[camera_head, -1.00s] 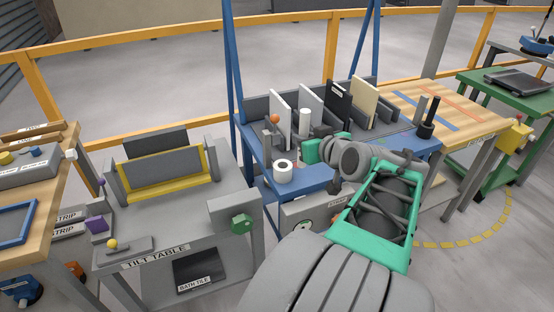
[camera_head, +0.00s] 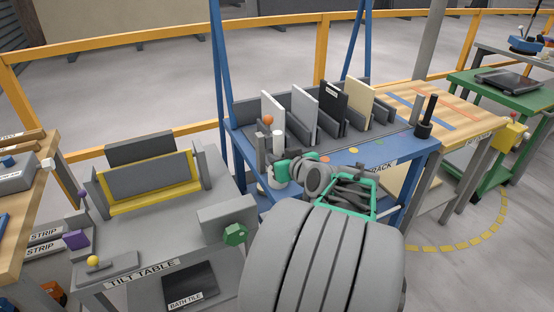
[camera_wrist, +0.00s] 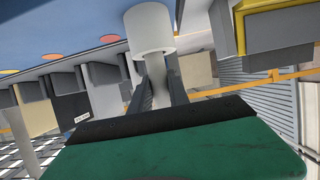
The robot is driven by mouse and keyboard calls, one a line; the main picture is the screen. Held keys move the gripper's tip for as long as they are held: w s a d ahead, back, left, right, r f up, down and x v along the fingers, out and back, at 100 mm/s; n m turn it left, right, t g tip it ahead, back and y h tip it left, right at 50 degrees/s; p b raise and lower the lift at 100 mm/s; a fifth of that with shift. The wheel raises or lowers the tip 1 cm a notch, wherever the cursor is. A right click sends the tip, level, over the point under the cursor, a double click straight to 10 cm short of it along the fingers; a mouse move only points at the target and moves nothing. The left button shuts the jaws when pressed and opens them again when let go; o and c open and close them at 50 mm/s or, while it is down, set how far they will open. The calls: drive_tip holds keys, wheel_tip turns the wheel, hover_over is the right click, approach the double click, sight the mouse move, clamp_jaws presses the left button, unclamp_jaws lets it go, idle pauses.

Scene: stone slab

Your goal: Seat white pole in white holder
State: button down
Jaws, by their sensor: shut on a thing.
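The white pole (camera_head: 278,138) stands upright above the white holder (camera_head: 273,181), at the left end of the blue rack table. My gripper (camera_head: 281,160) reaches in from the right and is shut on the pole, hiding its lower part. In the wrist view, the pole (camera_wrist: 157,72) shows between my two dark fingers (camera_wrist: 158,88). The wide white holder (camera_wrist: 150,32) is in line with its lower end there. The pole's end meets the holder's rim in that view; I cannot tell how deep it sits.
A grey post with an orange ball (camera_head: 268,120) stands close to the left of the pole. Upright panels (camera_head: 304,110) stand in slots behind. A black peg in a base (camera_head: 426,120) is farther right. The tilt table (camera_head: 150,268) is at the left.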

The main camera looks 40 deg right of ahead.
drive_tip(key=c, duration=1.3)
unclamp_jaws()
drive_tip(key=shift+o, duration=0.2)
drive_tip(key=shift+a, duration=0.1)
drive_tip(key=p+v, duration=0.1)
drive_tip(key=v, duration=1.1)
drive_tip(key=shift+r, duration=0.15)
